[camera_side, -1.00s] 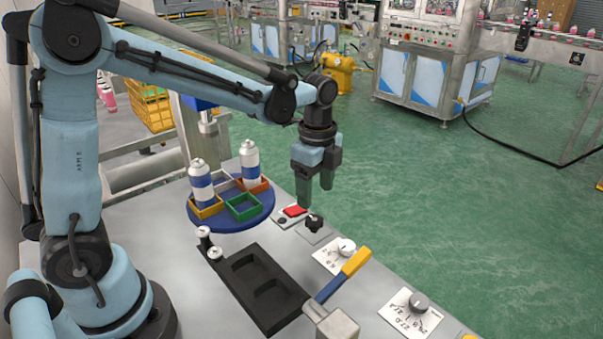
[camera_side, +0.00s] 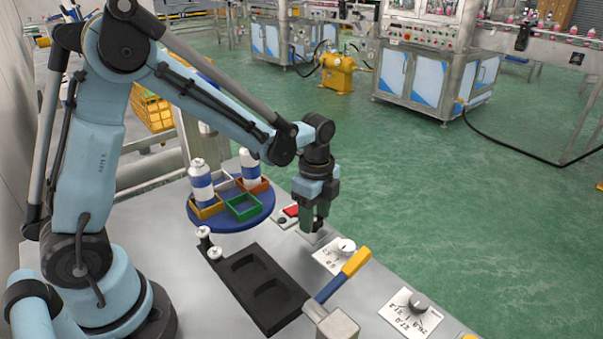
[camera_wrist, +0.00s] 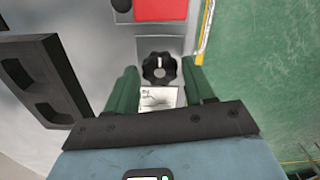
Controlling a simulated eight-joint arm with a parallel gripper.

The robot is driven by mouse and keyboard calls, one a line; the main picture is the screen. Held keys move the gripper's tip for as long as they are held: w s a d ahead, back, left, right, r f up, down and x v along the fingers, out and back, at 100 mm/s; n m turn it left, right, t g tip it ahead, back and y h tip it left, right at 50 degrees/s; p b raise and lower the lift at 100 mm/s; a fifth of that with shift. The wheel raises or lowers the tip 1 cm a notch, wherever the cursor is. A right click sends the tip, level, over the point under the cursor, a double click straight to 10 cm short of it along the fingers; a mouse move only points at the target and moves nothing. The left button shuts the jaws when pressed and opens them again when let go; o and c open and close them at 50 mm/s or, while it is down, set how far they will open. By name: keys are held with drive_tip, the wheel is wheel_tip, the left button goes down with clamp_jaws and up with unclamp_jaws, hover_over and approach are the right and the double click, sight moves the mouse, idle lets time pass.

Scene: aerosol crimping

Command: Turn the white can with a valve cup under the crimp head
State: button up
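A blue turntable (camera_side: 232,221) carries yellow (camera_side: 206,211), white, orange-red and green (camera_side: 243,208) square nests. A white-and-blue can (camera_side: 201,183) stands upright in the yellow nest, and another (camera_side: 250,166) in the orange-red nest; the green nest is empty. I cannot tell for sure which can has a valve cup. The crimp head (camera_side: 207,130) is mostly hidden behind my arm. My gripper (camera_side: 313,226) is low over the panel right of the turntable. In the wrist view, its green fingers are open, on either side of a black knob (camera_wrist: 160,67), which the side view hides.
A red button (camera_side: 291,210) lies beside the knob. Green floor lies beyond the bench.

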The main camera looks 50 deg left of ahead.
drive_tip(key=c, duration=0.7)
drive_tip(key=shift+n, duration=0.3)
drive_tip(key=n, duration=0.3)
drive_tip(key=shift+n, duration=0.3)
drive_tip(key=n, duration=0.9)
drive_tip(key=shift+n, duration=2.3)
